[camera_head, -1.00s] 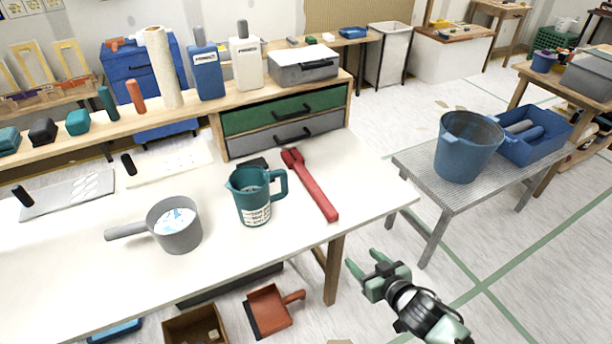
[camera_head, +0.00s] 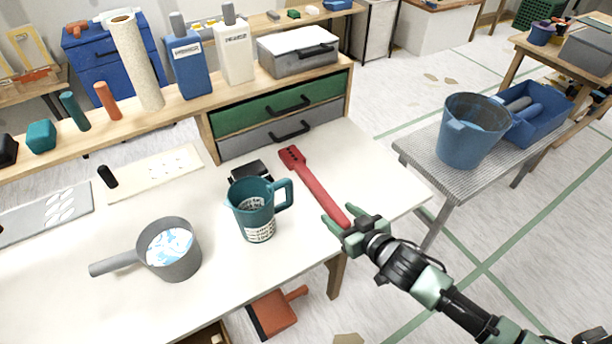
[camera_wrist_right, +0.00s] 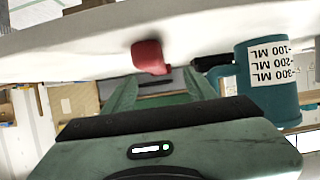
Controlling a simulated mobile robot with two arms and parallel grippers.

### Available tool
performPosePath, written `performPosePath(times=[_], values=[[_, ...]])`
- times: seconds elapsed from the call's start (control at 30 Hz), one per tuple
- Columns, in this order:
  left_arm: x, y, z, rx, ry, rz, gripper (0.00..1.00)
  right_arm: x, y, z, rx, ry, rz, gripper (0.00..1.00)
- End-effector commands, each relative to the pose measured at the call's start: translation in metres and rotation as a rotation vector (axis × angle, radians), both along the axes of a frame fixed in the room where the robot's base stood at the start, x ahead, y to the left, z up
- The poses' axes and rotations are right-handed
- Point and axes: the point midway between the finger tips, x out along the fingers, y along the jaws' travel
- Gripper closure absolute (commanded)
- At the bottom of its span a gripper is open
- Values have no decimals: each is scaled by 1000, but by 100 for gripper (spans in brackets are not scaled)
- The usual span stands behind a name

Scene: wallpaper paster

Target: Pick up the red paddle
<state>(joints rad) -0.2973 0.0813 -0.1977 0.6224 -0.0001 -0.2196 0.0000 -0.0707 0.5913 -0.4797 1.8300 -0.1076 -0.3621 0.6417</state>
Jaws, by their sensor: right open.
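The red paddle (camera_head: 314,186) lies flat on the white table, right of the teal measuring jug (camera_head: 257,212). Its wide slotted head points to the back drawers and its narrow end points to the front right. My right gripper (camera_head: 340,218) is open at that narrow end, and its fingers overlap the end in the head view. In the right wrist view the paddle's red end (camera_wrist_right: 150,57) shows just beyond and between the open fingers (camera_wrist_right: 162,90). I cannot tell whether they touch it. My left gripper is not in view.
A grey pot with liquid (camera_head: 172,252) stands left of the jug. A small black object (camera_head: 250,171) lies behind the jug. The drawer unit (camera_head: 283,118) bounds the back. The table's right part is clear. A blue bucket (camera_head: 468,133) stands on a side table.

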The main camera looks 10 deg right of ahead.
Motion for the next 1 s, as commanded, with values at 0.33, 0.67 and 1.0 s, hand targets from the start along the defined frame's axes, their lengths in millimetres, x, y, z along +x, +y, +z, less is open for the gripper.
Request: performPosePath(times=[0.33, 0.67, 1.0], values=[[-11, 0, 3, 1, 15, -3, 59, 34, 7, -10, -1, -2, -1, 44], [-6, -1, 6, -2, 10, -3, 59, 68, 15, -25, 1, -2, 0, 44], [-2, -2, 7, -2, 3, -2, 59, 69, 15, -26, 0, 0, 1, 63]])
